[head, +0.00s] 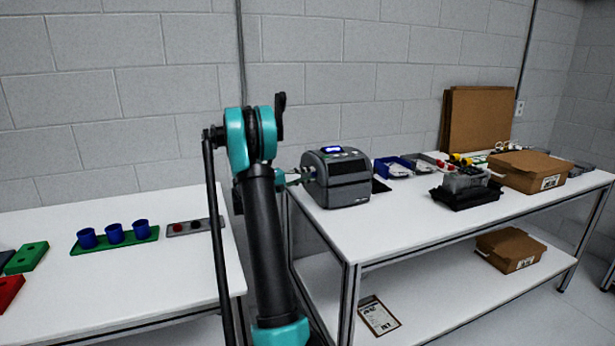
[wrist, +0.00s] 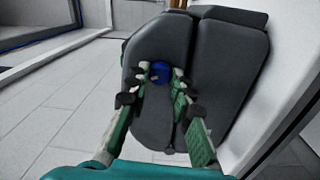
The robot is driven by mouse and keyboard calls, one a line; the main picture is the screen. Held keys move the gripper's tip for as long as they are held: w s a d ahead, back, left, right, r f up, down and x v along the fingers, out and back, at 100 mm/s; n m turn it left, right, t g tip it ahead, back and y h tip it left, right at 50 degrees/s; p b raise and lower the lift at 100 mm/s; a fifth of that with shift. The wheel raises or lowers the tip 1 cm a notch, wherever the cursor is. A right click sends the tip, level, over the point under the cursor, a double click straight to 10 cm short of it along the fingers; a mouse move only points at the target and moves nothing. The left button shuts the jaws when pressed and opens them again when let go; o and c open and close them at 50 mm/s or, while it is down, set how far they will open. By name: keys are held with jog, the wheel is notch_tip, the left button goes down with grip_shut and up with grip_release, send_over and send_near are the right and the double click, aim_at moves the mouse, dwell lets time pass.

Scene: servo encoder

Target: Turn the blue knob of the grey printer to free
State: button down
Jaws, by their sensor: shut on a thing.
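The grey printer (head: 340,177) stands on the left end of the right-hand white table, with a small lit display on its top. In the wrist view the printer's dark grey side (wrist: 205,95) fills the middle. The blue knob (wrist: 160,72) sits on that side, between the fingertips of my gripper (wrist: 161,76). My gripper is shut on the knob, with one finger on each side of it. In the head view my gripper (head: 301,176) reaches the printer's left side, and the knob cannot be made out there. The knob's markings cannot be read.
The right table (head: 415,222) also holds a blue bin (head: 393,166), a black tray (head: 466,194) and a cardboard box (head: 530,170). The left table (head: 130,285) holds blue cups on a green board (head: 115,241). A gap separates the tables.

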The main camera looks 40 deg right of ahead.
jog(key=shift+f, duration=0.1)
jog(key=c, duration=1.3)
grip_release()
jog(key=v, duration=1.2)
jog(key=shift+s, duration=0.1)
